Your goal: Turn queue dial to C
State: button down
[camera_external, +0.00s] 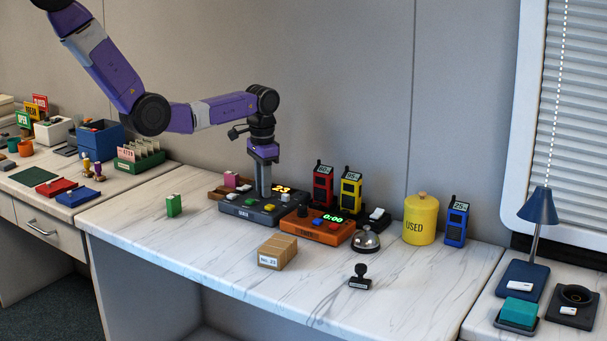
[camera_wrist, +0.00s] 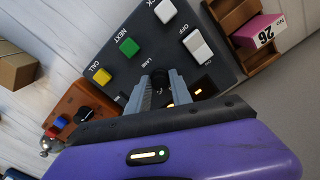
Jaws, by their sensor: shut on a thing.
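The dark grey queue console (camera_external: 246,213) stands on the marble counter and also fills the middle of the wrist view (camera_wrist: 150,45). It has white, green and yellow buttons and a white OFF switch. My gripper (camera_external: 264,193) points straight down onto its rear part. In the wrist view, my gripper (camera_wrist: 161,88) is shut on the small black queue dial (camera_wrist: 159,76), one finger on each side, near the word LANE. The dial is mostly hidden by the fingers. Its pointer and the lane letters cannot be read. The console's lit display is partly covered by my gripper.
An orange timer box (camera_external: 318,232) with its own black knob stands close to the console's right. Red (camera_external: 323,185) and yellow (camera_external: 350,190) handheld devices stand behind. A wooden tray (camera_external: 222,191) is at the back left. The counter front is mostly clear.

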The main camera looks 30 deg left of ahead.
jog(key=shift+w+r+m, duration=0.1)
jog(key=shift+w+m, duration=0.05)
jog(key=shift+m, duration=0.95)
jog(key=c, duration=1.2)
grip_release()
jog(key=shift+o, duration=0.2)
notch_tip(320, 180, up, 8)
jog(key=shift+f+b, duration=0.1)
jog(key=shift+b, duration=0.4)
jog(key=shift+f, duration=0.1)
